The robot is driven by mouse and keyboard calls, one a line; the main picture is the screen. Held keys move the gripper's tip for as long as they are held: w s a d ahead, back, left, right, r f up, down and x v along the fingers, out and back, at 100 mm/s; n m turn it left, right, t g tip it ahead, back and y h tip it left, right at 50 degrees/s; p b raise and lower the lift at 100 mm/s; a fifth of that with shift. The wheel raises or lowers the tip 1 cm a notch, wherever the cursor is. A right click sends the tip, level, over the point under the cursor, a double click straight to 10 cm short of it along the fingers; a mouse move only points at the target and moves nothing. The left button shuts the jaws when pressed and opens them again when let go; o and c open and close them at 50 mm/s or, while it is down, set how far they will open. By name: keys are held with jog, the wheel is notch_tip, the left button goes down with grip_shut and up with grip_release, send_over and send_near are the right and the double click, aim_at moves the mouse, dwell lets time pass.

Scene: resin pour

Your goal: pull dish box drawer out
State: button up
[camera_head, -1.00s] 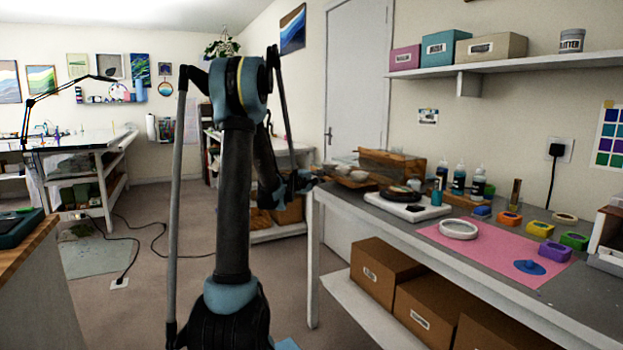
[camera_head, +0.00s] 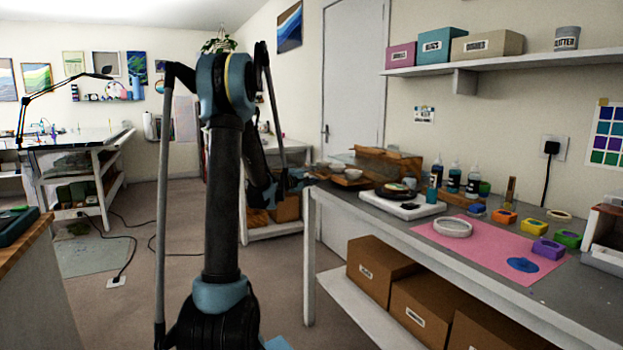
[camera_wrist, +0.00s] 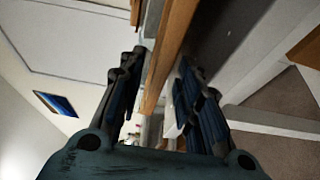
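A wooden dish box (camera_head: 408,166) with a clear top stands at the far end of the grey work table. Small pale bowls (camera_head: 352,174) sit at its left on a wooden tray-like part, which looks like the drawer. My gripper (camera_head: 302,180) is low beside the table's far left corner, close to that part; the arm partly hides it. In the wrist view my gripper (camera_wrist: 160,100) has its two fingers spread. A long wooden edge (camera_wrist: 168,55) runs between them, apparently part of the box or drawer. I cannot tell whether either finger touches it.
A white scale (camera_head: 402,207), bottles (camera_head: 453,178) and a pink mat (camera_head: 500,245) with coloured moulds lie nearer on the table. Cardboard boxes (camera_head: 378,270) fill the lower shelf. A door (camera_head: 352,100) is behind. Floor (camera_head: 180,255) to the left is mostly clear, with a cable.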

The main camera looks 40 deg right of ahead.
jog(key=v, duration=1.2)
jog(key=shift+a, duration=0.1)
jog(key=s+a+f+y, duration=0.6)
jog(key=s+a, duration=0.2)
jog(key=a, duration=0.7)
jog(key=s+a+f+m+g+y, duration=0.1)
jog(key=s+a+f+y, duration=0.4)
jog(key=s+a, duration=0.4)
jog(key=s+a+f+m+y, duration=0.1)
jog(key=s+a+f+y, duration=0.5)
jog(key=a, duration=1.6)
jog(key=s+f, duration=0.1)
jog(key=s, duration=0.2)
jog(key=shift+a+f+g+y, duration=0.2)
jog(key=shift+f+g+y, duration=0.1)
jog(key=shift+f+g, duration=0.1)
